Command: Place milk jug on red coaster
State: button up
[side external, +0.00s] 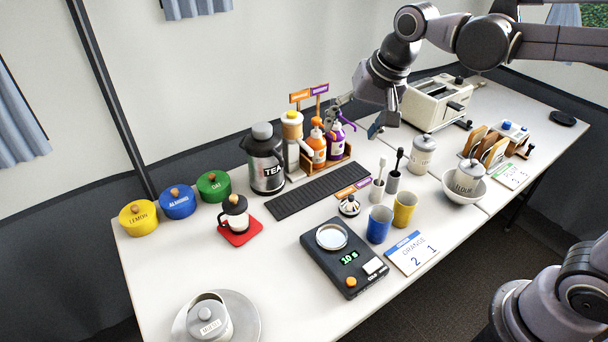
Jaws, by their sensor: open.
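The red coaster (239,238) lies on the left half of the white table. A small white jug with a black lid and brown knob (236,221) stands upright on it; it looks like the milk jug, though I can read no label. My gripper (356,117) is open and empty, above the back of the table near the pump bottles, well to the right of the jug and coaster.
A steel TEA flask (266,160) and pump bottles in a rack stand at the back. A black mat (318,190), scale (345,262), blue cup (379,224) and yellow cup (404,209) fill the middle. Lidded yellow, blue and green pots stand left. The table's front left is mostly clear.

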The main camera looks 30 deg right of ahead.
jog(key=s+d+f+n+t, duration=0.1)
jog(key=s+d+f+n, duration=0.2)
jog(key=s, duration=0.3)
jog(key=s+d+f+n+t, duration=0.1)
jog(key=s+d+f+n, duration=0.2)
jog(key=s, duration=0.4)
jog(key=shift+d+f+t+h, duration=0.3)
jog(key=shift+d+h, duration=0.1)
jog(key=shift+d, duration=0.1)
jog(key=shift+s, duration=0.1)
